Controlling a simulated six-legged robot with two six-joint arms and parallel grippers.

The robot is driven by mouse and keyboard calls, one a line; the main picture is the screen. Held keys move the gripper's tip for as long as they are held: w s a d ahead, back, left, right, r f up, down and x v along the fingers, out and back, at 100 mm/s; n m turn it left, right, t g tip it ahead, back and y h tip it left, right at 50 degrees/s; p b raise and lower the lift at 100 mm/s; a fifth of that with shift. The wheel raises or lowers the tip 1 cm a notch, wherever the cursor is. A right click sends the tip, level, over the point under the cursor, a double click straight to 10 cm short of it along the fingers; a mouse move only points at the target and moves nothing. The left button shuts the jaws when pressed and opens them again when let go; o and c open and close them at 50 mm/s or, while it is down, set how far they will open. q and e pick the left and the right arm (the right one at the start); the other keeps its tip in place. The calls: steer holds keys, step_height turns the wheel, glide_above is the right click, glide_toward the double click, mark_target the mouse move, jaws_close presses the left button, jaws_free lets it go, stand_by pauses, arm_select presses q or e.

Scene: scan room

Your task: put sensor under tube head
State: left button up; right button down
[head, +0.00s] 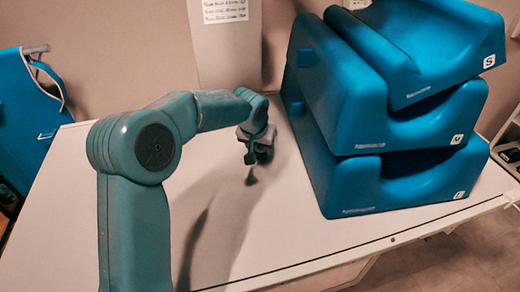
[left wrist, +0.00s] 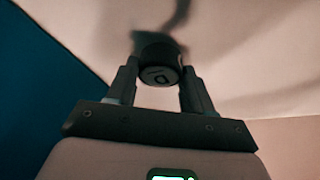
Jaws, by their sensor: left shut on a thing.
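My left gripper (head: 257,142) is over the white table, left of the blue cushions, in the head view. In the left wrist view the gripper (left wrist: 159,82) has a small dark round thing (left wrist: 160,66) between its fingertips and is shut on it. The thing has a pale mark on its near face; it may be the sensor, but I cannot be sure. In the head view the gripper mostly hides it. I cannot make out a tube head in either view. My right gripper is not in view.
Blue moulded cushions (head: 370,180) marked S, M and L are stacked on the right of the white table (head: 290,235). A pale upright panel (head: 228,55) with a printed sheet (head: 225,10) stands behind. A blue thing (head: 28,120) is at far left. The table's front middle is clear.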

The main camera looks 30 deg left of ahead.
arm_select(q)
steer(key=shift+f, duration=0.4)
steer(key=shift+s, duration=0.1)
steer(key=shift+f, duration=0.15)
steer(key=o, duration=1.1)
steer(key=shift+r, duration=0.35)
steer(key=v, duration=1.1)
steer(key=shift+s+r, duration=0.2)
steer(key=shift+r, duration=0.1)
